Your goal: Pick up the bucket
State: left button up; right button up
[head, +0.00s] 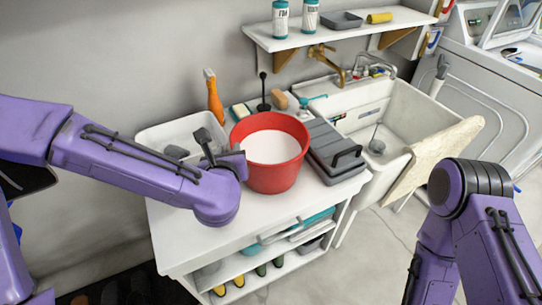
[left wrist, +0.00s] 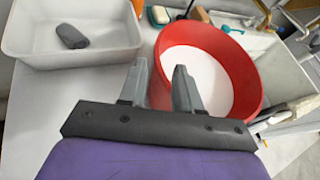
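The red bucket (head: 282,178) stands upright on the white cabinet top, with a white inside. It also shows in the left wrist view (left wrist: 241,75). My left gripper (head: 236,153) is at the bucket's left side. In the left wrist view my left gripper (left wrist: 160,72) has its two grey fingers apart, with the bucket's near left rim between them. One finger appears outside the wall and the other over the inside. I cannot tell whether either touches the wall. My right arm is at the lower right of the head view; its gripper is out of sight.
A white tub (head: 155,135) with a grey item is left of the bucket. A grey toolbox (head: 338,160) stands close on its right. Behind are an orange bottle (head: 214,97) and a black-handled tool (head: 263,90). A sink (head: 415,117) is further right. A wall shelf (head: 350,33) hangs above.

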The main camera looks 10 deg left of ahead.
pick_arm(q)
jog(key=x, duration=0.2)
jog(key=p+x, duration=0.1)
jog(key=x, duration=0.2)
jog(key=p+x, duration=0.1)
jog(key=x, duration=0.1)
jog(key=shift+w+d+f, duration=0.2)
jog(key=shift+w+d, duration=0.05)
jog(key=shift+w, duration=0.15)
jog(key=shift+w+a+f, duration=0.1)
jog(key=shift+w+f, duration=0.05)
jog(key=shift+w, duration=0.1)
grip_shut()
pick_arm(e)
jog(key=r, duration=0.2)
jog(key=shift+s+r, duration=0.3)
